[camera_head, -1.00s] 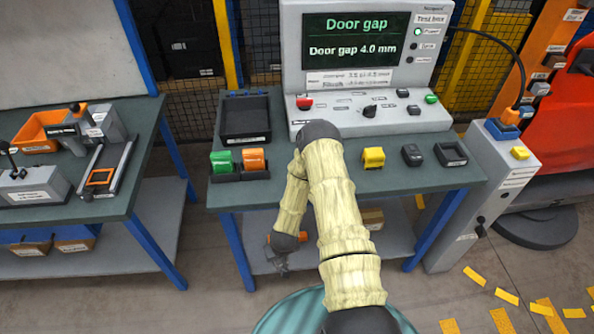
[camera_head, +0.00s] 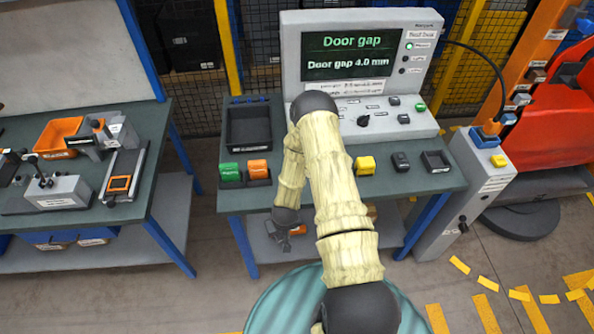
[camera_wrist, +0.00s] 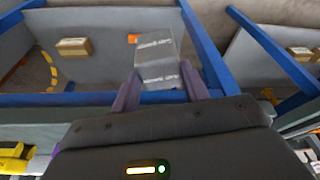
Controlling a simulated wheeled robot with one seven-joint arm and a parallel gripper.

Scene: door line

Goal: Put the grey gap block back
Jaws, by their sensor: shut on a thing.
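The grey block (camera_wrist: 158,62), a pale grey piece with printed lettering, is between the two purple fingers of my gripper (camera_wrist: 160,90) in the wrist view. The fingers are shut on its sides. In the head view my gripper (camera_head: 284,241) hangs low, by the front edge of the middle table (camera_head: 320,192); the block is too small to make out there. On that table a rack holds a green block (camera_head: 230,173) and an orange block (camera_head: 258,169). A black tray (camera_head: 249,126) behind them looks empty.
A yellow block (camera_head: 365,165), a small dark device (camera_head: 400,161) and a black holder (camera_head: 437,161) stand along the table's front right. A console reading "Door gap 4.0 mm" (camera_head: 358,50) stands behind. A left bench (camera_head: 165,175) carries tools. Floor lies between the tables.

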